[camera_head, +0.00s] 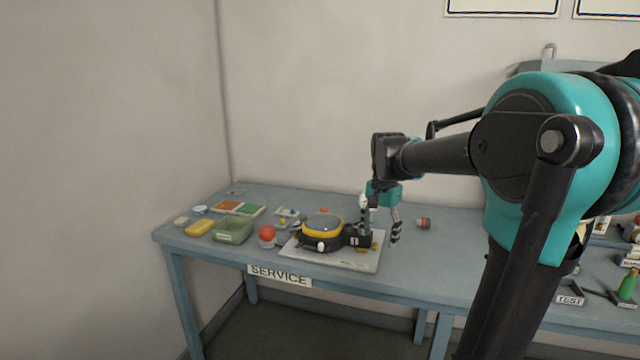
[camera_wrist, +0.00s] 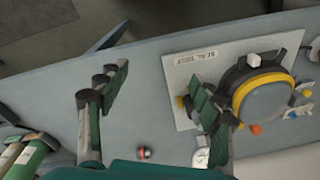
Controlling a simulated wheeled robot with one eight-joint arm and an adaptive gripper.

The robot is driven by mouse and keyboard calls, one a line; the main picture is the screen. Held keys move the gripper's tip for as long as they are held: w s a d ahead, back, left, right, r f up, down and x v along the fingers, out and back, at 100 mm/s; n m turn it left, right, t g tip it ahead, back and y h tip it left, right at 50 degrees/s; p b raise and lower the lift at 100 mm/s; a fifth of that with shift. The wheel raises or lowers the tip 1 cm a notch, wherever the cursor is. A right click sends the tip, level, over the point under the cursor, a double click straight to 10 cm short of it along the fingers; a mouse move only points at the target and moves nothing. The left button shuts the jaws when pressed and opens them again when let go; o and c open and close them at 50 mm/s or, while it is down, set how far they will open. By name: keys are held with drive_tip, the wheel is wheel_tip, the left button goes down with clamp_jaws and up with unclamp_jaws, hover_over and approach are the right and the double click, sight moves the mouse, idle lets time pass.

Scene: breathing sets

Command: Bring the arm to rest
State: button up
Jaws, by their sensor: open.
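My gripper (camera_head: 380,222) is open and points down over the blue-grey table (camera_head: 438,267), at the right side of a black device with a yellow ring (camera_head: 322,228). In the wrist view my gripper (camera_wrist: 158,105) has its two fingers wide apart with nothing between them. One finger overlaps the edge of the device (camera_wrist: 263,90) in that view; I cannot tell whether they touch. My arm reaches in from the right of the head view, bent and extended over the table.
The device lies on a white plate (camera_head: 357,263). A green tray (camera_head: 235,230), a yellow block (camera_head: 199,227) and a red ball (camera_head: 267,232) are to its left. A small red-banded item (camera_head: 424,223) lies right of my gripper. Tools and a TEST label (camera_head: 570,299) are further right.

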drive_tip(key=s+d+f+n+t, duration=0.3)
drive_tip(key=s+f+n, duration=0.5)
drive_tip(key=s+f, duration=1)
drive_tip(key=shift+s+f+n, duration=0.3)
drive_tip(key=shift+f, duration=0.35)
drive_tip(key=shift+a, duration=0.1)
drive_tip(key=shift+c, duration=0.5)
idle(1.4)
